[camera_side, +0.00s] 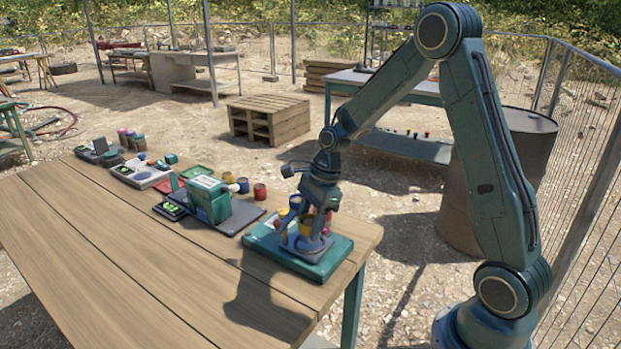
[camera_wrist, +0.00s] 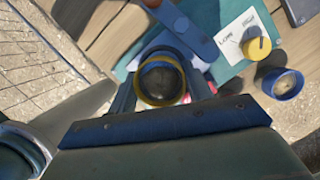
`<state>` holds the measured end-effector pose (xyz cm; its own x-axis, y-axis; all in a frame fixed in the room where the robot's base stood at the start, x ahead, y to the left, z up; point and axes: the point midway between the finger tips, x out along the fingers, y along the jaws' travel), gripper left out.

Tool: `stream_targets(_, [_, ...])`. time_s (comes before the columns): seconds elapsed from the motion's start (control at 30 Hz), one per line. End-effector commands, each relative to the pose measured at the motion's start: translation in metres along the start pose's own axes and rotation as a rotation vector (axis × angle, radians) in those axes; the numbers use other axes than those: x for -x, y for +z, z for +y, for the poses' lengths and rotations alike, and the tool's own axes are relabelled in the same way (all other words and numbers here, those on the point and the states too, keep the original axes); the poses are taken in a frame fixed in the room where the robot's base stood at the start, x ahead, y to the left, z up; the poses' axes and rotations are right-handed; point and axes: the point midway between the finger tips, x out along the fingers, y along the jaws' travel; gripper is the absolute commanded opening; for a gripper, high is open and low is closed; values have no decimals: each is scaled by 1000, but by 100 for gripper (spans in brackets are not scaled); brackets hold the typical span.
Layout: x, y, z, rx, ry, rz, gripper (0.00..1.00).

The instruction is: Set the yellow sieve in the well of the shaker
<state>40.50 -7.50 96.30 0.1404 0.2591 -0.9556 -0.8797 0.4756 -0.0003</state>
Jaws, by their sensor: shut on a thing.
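The yellow sieve (camera_side: 306,224) is between the fingers of my gripper (camera_side: 303,232), which points down over the shaker (camera_side: 325,262) at the table's right end. In the wrist view the sieve (camera_wrist: 141,92) shows as a yellow ring with a grey-brown inside. My gripper's fingers (camera_wrist: 160,84) stand on both sides of it, shut on it. The shaker's teal base (camera_wrist: 130,62) shows partly behind it, with a blue bar (camera_wrist: 185,28). The fingers and sieve cover most of the well, so I cannot tell whether the sieve touches it.
In the wrist view, a yellow pot (camera_wrist: 259,48) and a blue-rimmed pot (camera_wrist: 283,84) stand to the right, near a white label (camera_wrist: 238,36). A teal device (camera_side: 208,200) stands left of the shaker. The table's front left (camera_side: 90,270) is clear.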

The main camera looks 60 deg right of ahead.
Motion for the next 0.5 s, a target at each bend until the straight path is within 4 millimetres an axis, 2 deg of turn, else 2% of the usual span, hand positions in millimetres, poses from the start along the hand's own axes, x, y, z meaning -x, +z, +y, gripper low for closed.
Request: stream_targets(0.5, [-7,-2,0,0,1,0,26])
